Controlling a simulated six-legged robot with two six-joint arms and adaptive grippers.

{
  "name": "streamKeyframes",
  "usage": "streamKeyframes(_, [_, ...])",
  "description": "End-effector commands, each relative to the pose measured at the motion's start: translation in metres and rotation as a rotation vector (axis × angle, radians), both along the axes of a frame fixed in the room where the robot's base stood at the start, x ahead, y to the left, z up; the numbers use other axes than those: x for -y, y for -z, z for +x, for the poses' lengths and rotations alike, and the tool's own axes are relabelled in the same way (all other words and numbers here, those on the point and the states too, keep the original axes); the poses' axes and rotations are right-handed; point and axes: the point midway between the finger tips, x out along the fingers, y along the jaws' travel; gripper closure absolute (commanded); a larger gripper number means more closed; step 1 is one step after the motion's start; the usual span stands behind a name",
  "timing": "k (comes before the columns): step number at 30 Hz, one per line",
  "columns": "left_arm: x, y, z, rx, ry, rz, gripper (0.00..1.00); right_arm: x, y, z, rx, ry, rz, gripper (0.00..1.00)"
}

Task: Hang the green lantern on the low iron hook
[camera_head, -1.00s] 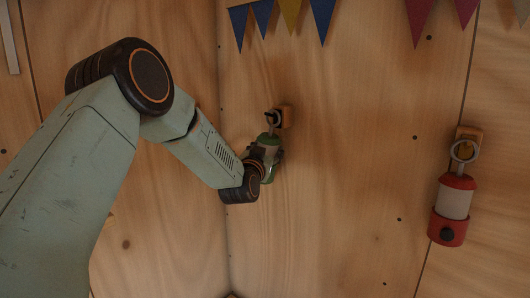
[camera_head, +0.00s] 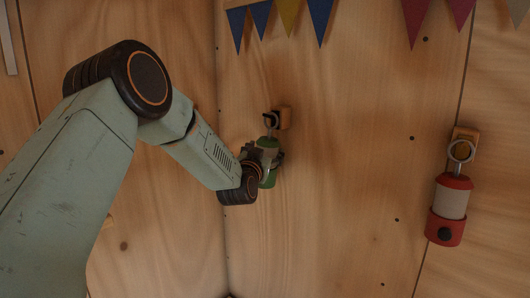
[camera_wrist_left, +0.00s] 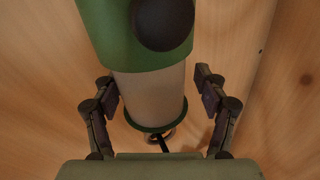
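The green lantern (camera_head: 268,143) is near upright below the low iron hook (camera_head: 270,120) in the head view. Its ring appears to be around the dark hook, which sticks out from a wooden block (camera_head: 283,117) on the wall. In the left wrist view the lantern (camera_wrist_left: 150,85) shows upside down, its green base with a black knob at the top and its ring and hook low in the picture. My left gripper (camera_wrist_left: 160,95) is open, one finger on each side of the pale body. A gap shows at the right finger; contact at the left is unclear. My right gripper is out of view.
A red lantern (camera_head: 451,198) hangs by its ring from another wooden block (camera_head: 465,141) at the right. Coloured pennants (camera_head: 320,20) hang along the top. The plywood wall (camera_head: 345,170) between the lanterns is bare.

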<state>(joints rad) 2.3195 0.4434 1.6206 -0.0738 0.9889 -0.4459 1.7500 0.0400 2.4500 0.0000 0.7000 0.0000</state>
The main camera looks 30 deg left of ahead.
Motion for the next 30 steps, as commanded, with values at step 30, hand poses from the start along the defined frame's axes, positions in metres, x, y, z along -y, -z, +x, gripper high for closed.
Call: streamKeyframes(30, [0.019,0.006,-0.061,-0.003,0.0,-0.002,0.17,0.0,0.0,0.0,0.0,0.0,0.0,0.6])
